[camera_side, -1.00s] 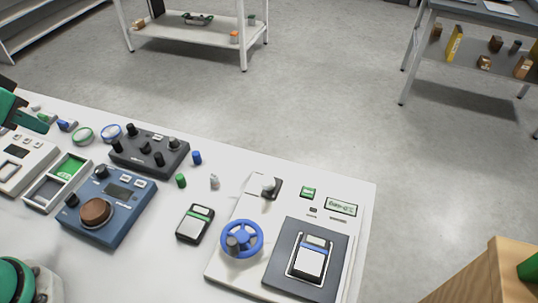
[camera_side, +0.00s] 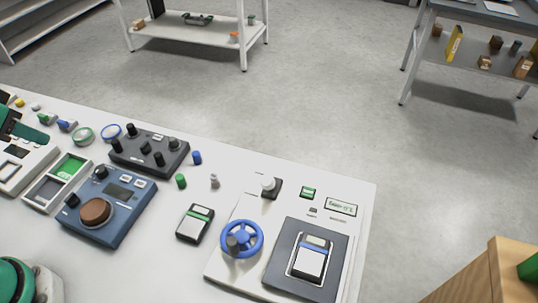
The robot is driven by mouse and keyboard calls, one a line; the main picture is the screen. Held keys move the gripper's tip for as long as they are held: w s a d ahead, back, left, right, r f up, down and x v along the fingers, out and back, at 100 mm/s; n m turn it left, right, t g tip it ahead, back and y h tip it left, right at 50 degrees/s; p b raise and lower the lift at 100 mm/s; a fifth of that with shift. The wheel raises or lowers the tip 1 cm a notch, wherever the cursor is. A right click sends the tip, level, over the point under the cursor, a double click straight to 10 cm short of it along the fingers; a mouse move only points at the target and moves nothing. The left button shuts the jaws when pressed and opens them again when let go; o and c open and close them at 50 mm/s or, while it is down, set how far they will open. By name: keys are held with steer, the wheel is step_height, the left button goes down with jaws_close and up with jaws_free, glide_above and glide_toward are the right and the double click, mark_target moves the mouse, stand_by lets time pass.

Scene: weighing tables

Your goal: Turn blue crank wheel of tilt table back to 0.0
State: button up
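The blue crank wheel (camera_side: 242,239) with a dark grey knob sits at the front left of the white tilt table unit (camera_side: 246,211). A dark plate (camera_side: 278,262) beside it bears a small scale with a blue stripe (camera_side: 310,262). A small display (camera_side: 341,207) stands at the unit's back right; its reading is too small to make out. My gripper (camera_side: 12,122) shows only in part at the left edge, dark with green, far from the wheel. Its fingertips are not clear, and I cannot tell whether it is open or shut.
A green-striped scale (camera_side: 195,222) stands left of the unit. A blue box with a brown knob (camera_side: 106,208), a dark knob box (camera_side: 149,151) and a divided tray (camera_side: 37,194) fill the table's left. Small blue (camera_side: 196,158) and green (camera_side: 181,181) cylinders stand between.

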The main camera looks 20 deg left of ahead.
steer(key=shift+o, duration=1)
steer(key=shift+w+d, duration=0.2)
steer(key=m+g, duration=0.6)
steer(key=m, duration=1.3)
glide_above(231, 241)
steer(key=f, duration=1)
steer(key=shift+w+a, duration=0.15)
steer(key=shift+a, duration=0.05)
steer(key=shift+d+f+m, duration=0.2)
steer(key=shift+m, duration=0.1)
steer(key=shift+f, duration=0.1)
